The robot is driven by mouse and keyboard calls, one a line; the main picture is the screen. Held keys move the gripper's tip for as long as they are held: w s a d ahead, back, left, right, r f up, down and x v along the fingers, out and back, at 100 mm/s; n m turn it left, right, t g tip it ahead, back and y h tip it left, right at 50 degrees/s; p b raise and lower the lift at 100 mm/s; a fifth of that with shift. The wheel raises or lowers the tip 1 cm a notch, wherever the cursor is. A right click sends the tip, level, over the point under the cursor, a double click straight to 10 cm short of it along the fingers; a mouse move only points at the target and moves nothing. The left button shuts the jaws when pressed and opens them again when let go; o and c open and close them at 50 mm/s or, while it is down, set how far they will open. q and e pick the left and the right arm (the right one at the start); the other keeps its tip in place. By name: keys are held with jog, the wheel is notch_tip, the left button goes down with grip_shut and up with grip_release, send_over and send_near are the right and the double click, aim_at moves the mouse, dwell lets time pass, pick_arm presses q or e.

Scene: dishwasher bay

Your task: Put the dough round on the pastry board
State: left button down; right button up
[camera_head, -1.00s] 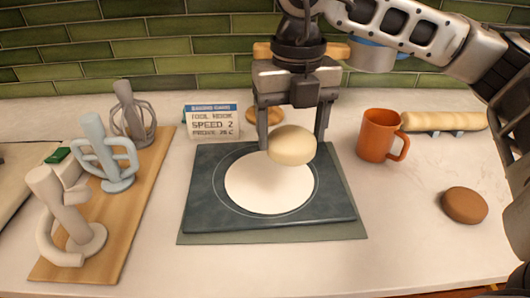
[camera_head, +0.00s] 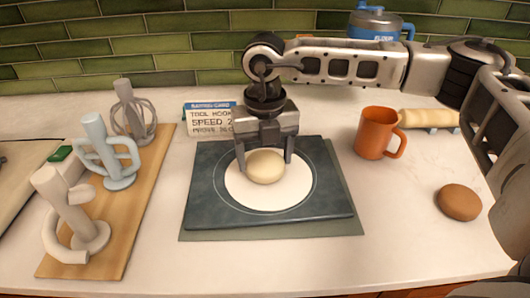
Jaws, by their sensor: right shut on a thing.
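The dough round (camera_head: 265,167) is a pale cream ball near the middle of the view. It is at the white circle of the dark slate pastry board (camera_head: 215,208), a little behind the circle's centre. It looks to be resting on the board or just above it. My right gripper (camera_head: 265,165) points down from above, with one finger on each side of the dough round, and is shut on it. The board lies on a grey-green mat (camera_head: 270,233). My left gripper is not in view.
An orange mug (camera_head: 375,133) stands right of the board. A brown round (camera_head: 459,202) and a rolling-pin-like roll (camera_head: 428,119) lie farther right. A wooden board (camera_head: 120,235) with several mixer tools is at left. A printed card (camera_head: 208,119) stands behind the pastry board.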

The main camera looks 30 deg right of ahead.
aim_at(265, 168)
jog(key=shift+f, duration=0.2)
jog(key=o, duration=1.1)
jog(key=shift+r, duration=0.1)
jog(key=shift+r, duration=0.1)
notch_tip(265, 168, up, 12)
jog(key=shift+b, duration=0.4)
